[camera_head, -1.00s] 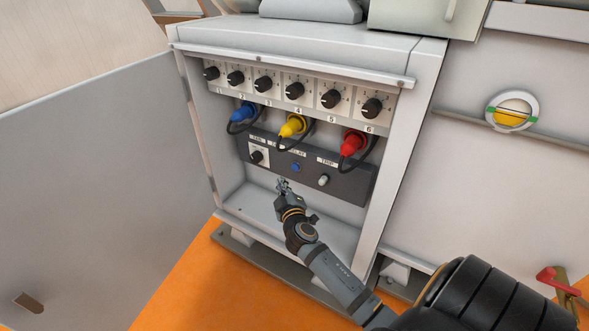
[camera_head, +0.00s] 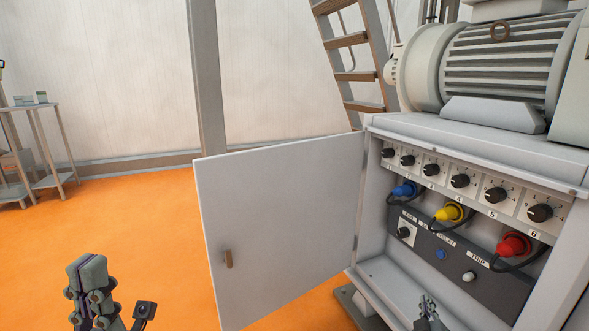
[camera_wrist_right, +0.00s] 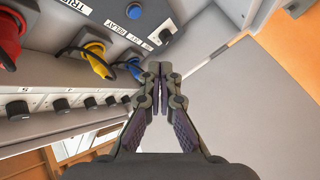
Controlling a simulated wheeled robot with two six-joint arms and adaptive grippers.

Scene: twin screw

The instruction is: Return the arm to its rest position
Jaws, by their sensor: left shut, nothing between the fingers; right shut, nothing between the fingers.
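My right gripper (camera_head: 430,312) shows at the bottom of the head view, in front of the lower part of the open cabinet (camera_head: 375,275). In the right wrist view its fingers (camera_wrist_right: 160,72) are together and empty, with the control panel beyond them. My left gripper (camera_head: 88,275) is at the lower left of the head view, upright, shut and empty, over the orange floor. Most of both arms is outside the head view.
The cabinet door (camera_head: 285,225) stands open to the left of the cabinet. Inside are several black knobs (camera_head: 460,181), blue (camera_head: 403,189), yellow (camera_head: 448,212) and red (camera_head: 512,245) plugs, and a dark panel (camera_head: 430,243). Open floor (camera_head: 150,220) lies left of the door.

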